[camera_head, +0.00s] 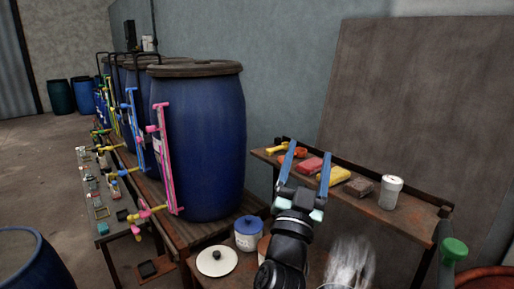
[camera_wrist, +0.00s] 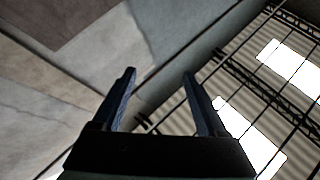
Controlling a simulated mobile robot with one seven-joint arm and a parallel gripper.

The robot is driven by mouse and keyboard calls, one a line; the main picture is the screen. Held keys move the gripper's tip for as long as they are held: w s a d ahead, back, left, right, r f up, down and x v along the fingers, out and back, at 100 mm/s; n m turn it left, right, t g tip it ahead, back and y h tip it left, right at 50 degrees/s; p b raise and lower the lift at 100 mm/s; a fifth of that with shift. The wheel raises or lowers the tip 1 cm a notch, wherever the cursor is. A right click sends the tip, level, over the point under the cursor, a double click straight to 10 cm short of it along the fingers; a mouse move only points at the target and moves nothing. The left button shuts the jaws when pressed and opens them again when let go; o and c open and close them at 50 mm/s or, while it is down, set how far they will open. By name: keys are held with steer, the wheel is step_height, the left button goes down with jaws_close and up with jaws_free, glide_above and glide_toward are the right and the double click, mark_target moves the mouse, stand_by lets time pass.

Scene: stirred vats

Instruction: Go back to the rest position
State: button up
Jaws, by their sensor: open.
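My gripper (camera_head: 307,166) is raised in front of the wall shelf in the head view, with its two blue fingers apart and nothing between them. In the wrist view my gripper (camera_wrist: 160,85) is also open and empty. It points up toward the wall and the roof (camera_wrist: 270,60), which has bright skylights. My black arm rises from the bottom of the head view.
A large blue vat (camera_head: 205,140) with a pink pipe frame (camera_head: 164,160) stands left of my gripper, with more vats behind. The shelf (camera_head: 405,218) holds colored blocks and a white canister (camera_head: 390,191). Below stand a blue-and-white jar (camera_head: 248,233) and a white lid (camera_head: 216,261).

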steer(key=s+a+r+n+t+y, duration=0.25)
steer(key=s+r, duration=0.35)
steer(key=r, duration=0.3)
steer(key=s+a+r+n+t+y, duration=0.1)
steer(key=s+a+r+n+y, duration=0.3)
steer(key=s+r, duration=0.3)
steer(key=s+a+r+y, duration=0.1)
steer(key=s+r, duration=0.2)
steer(key=s, duration=0.3)
steer(key=s+a+r+n+t, duration=0.1)
steer(key=s+a+r, duration=0.1)
steer(key=s+r, duration=0.2)
steer(key=s, duration=0.2)
steer(key=shift+s+a+r+y, duration=0.15)
steer(key=shift+s+r+y, duration=0.1)
steer(key=shift+s+y, duration=0.15)
steer(key=shift+n, duration=0.25)
